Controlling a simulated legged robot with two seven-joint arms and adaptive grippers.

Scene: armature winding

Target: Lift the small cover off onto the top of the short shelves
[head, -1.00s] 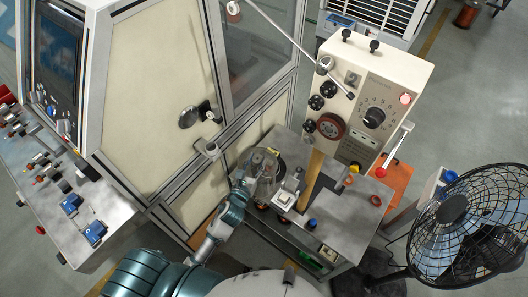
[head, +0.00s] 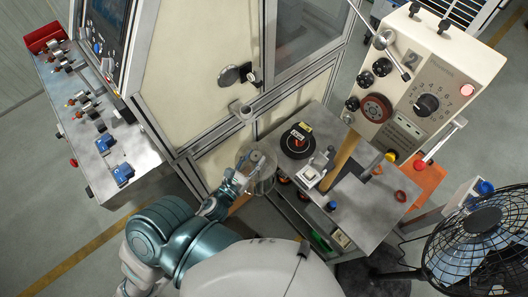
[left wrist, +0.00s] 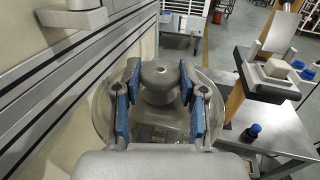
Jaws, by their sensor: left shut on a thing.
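The small cover (head: 264,184) is a clear dome with a grey knob. My left gripper (head: 252,160) is shut on its knob and holds it beside the left edge of the metal table (head: 362,222). In the left wrist view, the blue-padded fingers of the left gripper (left wrist: 160,78) stand on both sides of the knob, and the clear cover (left wrist: 104,112) spreads out below. A round black base (head: 297,153) with a red and black part stands uncovered on the table. I cannot make out the top of the short shelves for certain. My right gripper is not in view.
A cream control box (head: 440,75) stands at the table's back. A small device (head: 310,176) and a wooden bar (head: 342,157) are right of the base. A cream cabinet (head: 200,60) with a protruding handle is close behind the cover. A black fan (head: 480,245) stands at right.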

